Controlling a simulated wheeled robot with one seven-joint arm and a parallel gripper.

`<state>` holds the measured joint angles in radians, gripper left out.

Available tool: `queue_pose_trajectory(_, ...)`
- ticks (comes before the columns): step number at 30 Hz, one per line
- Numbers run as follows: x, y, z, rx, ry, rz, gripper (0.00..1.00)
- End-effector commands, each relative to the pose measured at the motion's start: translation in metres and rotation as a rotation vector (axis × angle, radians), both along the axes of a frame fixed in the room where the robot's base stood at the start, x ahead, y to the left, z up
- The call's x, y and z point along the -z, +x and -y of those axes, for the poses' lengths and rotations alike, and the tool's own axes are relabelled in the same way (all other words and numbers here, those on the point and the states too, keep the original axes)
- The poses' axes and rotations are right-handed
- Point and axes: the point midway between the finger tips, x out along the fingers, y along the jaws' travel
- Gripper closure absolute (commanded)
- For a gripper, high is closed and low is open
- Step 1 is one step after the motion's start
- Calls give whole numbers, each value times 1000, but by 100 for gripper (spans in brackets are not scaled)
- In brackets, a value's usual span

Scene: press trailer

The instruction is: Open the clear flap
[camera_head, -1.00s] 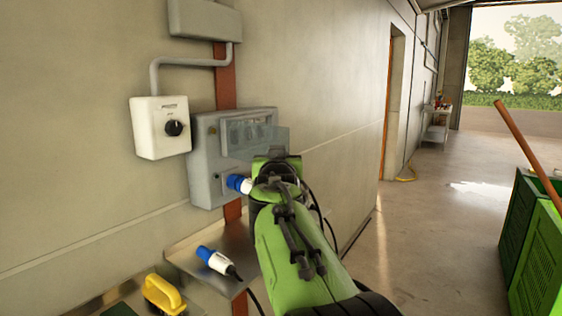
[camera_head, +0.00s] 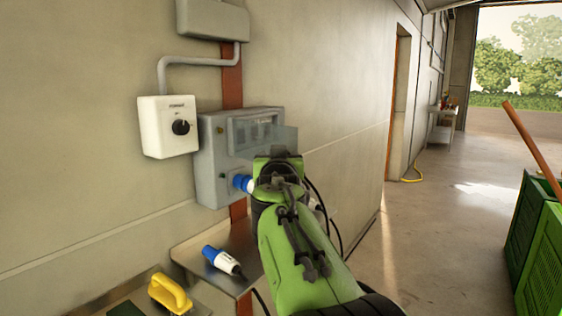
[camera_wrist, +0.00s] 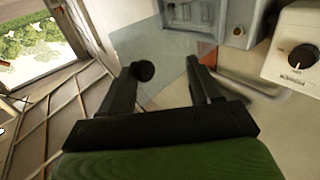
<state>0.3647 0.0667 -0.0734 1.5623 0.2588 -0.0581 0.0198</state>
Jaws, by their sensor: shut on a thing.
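The clear flap (camera_head: 286,137) is a see-through greyish panel standing out from the right of the grey wall box (camera_head: 208,165) in the head view. Behind it, the box front shows a row of small windows (camera_head: 252,133). My gripper (camera_wrist: 172,72) is at the flap, with its two black fingers on either side of the panel, shut on it. The flap also shows in the wrist view (camera_wrist: 150,45) as a pale tinted sheet. In the head view my green arm hides the fingertips and the flap's lower part.
A blue plug (camera_head: 243,183) sticks out of the box beside my gripper. A white dial box (camera_head: 160,140) is on the wall to the left. A metal shelf (camera_head: 190,250) below holds a loose blue-and-white plug (camera_head: 222,260). The floor to the right is clear up to green crates (camera_head: 540,255).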

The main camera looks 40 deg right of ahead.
Motion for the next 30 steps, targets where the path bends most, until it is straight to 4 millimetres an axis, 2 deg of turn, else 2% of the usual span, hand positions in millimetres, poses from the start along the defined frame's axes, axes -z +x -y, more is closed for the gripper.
queue_pose_trajectory(2, 0, 1, -12, -25, -1, 2, 48)
queue_pose_trajectory(5, 0, -16, -24, -24, -1, 3, 48)
queue_pose_trajectory(12, -1, -74, -64, -13, -1, 6, 48)
queue_pose_trajectory(18, -1, -112, -91, -6, 0, 6, 48)
queue_pose_trajectory(23, -1, -124, -100, -2, 0, 5, 48)
queue_pose_trajectory(30, 0, -125, -100, 0, 0, 4, 48)
